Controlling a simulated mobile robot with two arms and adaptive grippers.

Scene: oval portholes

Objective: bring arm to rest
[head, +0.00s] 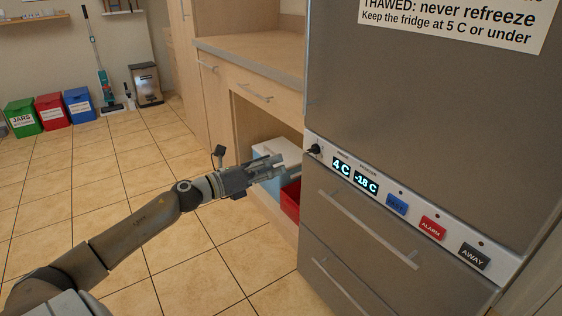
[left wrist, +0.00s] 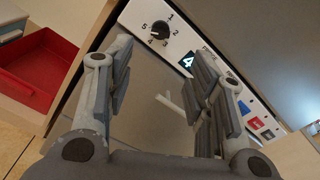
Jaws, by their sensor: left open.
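My left arm (head: 134,226) reaches in from the lower left of the head view. My left gripper (head: 290,165) is open and empty, just in front of the left end of the fridge's control strip. In the left wrist view the two fingers of the left gripper (left wrist: 158,85) stand apart with nothing between them. Beyond them is a black dial (left wrist: 160,30) marked with numbers. The dial also shows in the head view (head: 314,149), apart from the fingertips as far as I can tell. My right gripper does not show.
The steel fridge (head: 420,110) fills the right, with displays reading 4 C and -18 C, coloured buttons and a drawer handle (head: 368,230). A red bin (head: 290,200) sits in the open cabinet behind my gripper. Tiled floor (head: 150,170) is clear at left; coloured boxes (head: 52,110) stand far back.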

